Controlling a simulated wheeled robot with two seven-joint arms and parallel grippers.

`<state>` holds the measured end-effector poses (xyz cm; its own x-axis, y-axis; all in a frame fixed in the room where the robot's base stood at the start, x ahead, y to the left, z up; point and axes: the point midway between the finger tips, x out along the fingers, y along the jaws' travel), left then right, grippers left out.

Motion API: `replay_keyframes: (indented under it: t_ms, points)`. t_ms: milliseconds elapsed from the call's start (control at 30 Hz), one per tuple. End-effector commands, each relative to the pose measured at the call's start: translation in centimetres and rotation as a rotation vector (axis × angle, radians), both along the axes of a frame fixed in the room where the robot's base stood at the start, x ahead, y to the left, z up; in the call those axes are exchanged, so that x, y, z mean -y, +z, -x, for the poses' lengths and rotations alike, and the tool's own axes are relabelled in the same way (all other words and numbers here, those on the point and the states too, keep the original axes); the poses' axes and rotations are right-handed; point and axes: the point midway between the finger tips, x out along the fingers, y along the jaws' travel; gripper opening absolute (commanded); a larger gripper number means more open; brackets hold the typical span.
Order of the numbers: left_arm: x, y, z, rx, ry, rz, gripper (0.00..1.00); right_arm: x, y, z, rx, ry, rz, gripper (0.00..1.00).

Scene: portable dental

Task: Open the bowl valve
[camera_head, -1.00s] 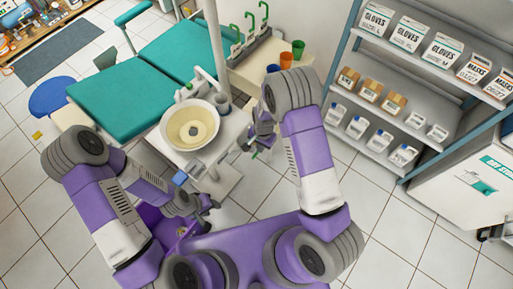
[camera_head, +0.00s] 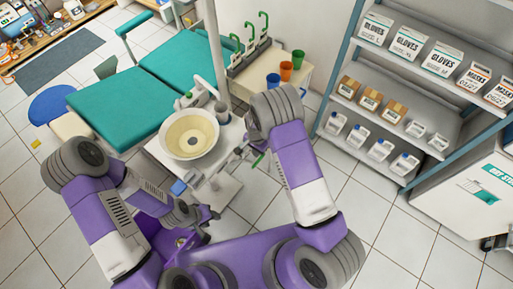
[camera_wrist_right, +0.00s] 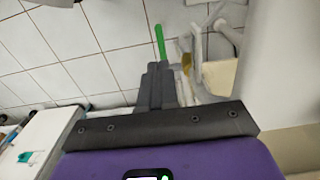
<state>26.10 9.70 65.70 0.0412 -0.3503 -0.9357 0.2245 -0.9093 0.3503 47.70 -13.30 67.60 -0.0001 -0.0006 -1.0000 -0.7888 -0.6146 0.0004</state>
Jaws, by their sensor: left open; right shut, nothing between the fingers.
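The cream bowl (camera_head: 187,146) sits on a white stand (camera_head: 222,186) beside the dental chair. A small green lever (camera_head: 258,159) shows by my right gripper; I take it to be the bowl valve. A green bar, apparently the same lever, shows in the right wrist view (camera_wrist_right: 160,42), just beyond the fingertips. My right gripper (camera_head: 243,151) is right of the bowl, shut and empty; in the wrist view its dark fingers (camera_wrist_right: 159,68) are together. Whether they touch the lever I cannot tell. My left gripper (camera_head: 208,213) is open and empty, below the bowl in the picture.
A blue block (camera_head: 178,187) is at the stand's front left. The teal chair (camera_head: 112,103) lies behind left. A side table holds blue, orange and green cups (camera_head: 286,70). A shelf (camera_head: 398,100) with gloves and masks stands right.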

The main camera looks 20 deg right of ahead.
Motion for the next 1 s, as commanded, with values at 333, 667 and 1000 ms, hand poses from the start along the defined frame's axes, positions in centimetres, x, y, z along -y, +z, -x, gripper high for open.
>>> replay_keyframes:
  t_ms: [333, 667, 1000]
  points:
    - [0.0, -1.9, 0.0, 0.0, 0.0, 0.0, 0.43, 0.0, -6.4, 0.0, 0.0, 0.0, 0.0, 0.0]
    - [0.0, -2.1, 0.0, 0.0, 0.0, 0.0, 0.43, 0.0, -7.4, 0.0, 0.001, 0.001, 0.0, 0.0]
    - [0.0, -2.2, 0.0, 0.0, 0.0, 0.0, 0.43, -0.2, -7.4, 0.0, 0.007, 0.006, 0.009, 0.0]
